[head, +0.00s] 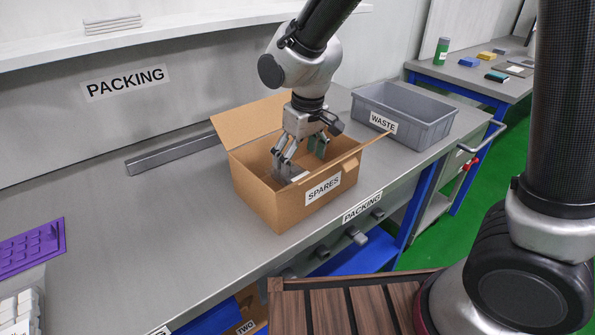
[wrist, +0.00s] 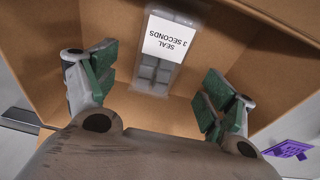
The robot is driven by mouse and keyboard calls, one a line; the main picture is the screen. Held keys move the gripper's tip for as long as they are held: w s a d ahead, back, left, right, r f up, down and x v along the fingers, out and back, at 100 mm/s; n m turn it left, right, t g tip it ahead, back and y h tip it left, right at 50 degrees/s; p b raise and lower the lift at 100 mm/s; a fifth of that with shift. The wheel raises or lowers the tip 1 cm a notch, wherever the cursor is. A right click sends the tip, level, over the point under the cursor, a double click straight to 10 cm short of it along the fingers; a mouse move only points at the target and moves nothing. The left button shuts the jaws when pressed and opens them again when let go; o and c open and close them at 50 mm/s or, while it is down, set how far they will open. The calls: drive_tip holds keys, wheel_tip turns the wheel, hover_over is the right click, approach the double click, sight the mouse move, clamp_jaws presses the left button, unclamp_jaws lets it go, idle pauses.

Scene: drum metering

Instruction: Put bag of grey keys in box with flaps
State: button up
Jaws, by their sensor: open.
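The cardboard box with flaps (head: 275,200), labelled SPARES, stands on the bench with its flaps open. My gripper (head: 302,160) is down inside its opening, fingers spread. In the wrist view my gripper (wrist: 157,88) has its green-padded fingers wide apart. The bag of grey keys (wrist: 152,72), clear with a white label reading SEAL 3 SECONDS, is inside the box, between and beyond the fingers, touching neither pad. In the head view only a pale bit of it (head: 299,178) shows; the box wall and my gripper hide the rest.
A grey bin labelled WASTE (head: 433,128) stands right of the box. A purple tray (head: 30,249) and a clear container of white pieces (head: 20,308) are at the lower left. A grey bar (head: 175,156) lies by the back wall.

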wheel_tip(320, 180, up, 6)
drive_tip(key=shift+s+d, duration=0.35)
drive_tip(key=d+r, duration=0.1)
drive_tip(key=d, duration=0.2)
drive_tip(key=d+r+m, duration=0.1)
drive_tip(key=d+r, duration=0.1)
drive_tip(key=d, duration=0.2)
drive_tip(key=d+r+m, duration=0.1)
drive_tip(key=d+r, duration=0.1)
drive_tip(key=d, duration=0.2)
drive_tip(key=shift+s+d+r+t, duration=0.15)
drive_tip(key=shift+t, duration=0.25)
drive_tip(key=shift+m+t, duration=0.3)
drive_tip(key=shift+m, duration=0.4)
drive_tip(key=d, duration=0.2)
drive_tip(key=s+d+r, duration=0.1)
drive_tip(key=d, duration=0.1)
drive_tip(key=s+d+r, duration=0.1)
drive_tip(key=d, duration=0.1)
drive_tip(key=shift+r, duration=0.1)
drive_tip(key=s+d+r+m+t+h, duration=0.1)
drive_tip(key=s+d+m, duration=0.3)
drive_tip(key=s+d, duration=0.9)
drive_tip(key=shift+d+r, duration=0.65)
drive_tip(key=shift+r, duration=0.05)
drive_tip(key=shift+w, duration=0.1)
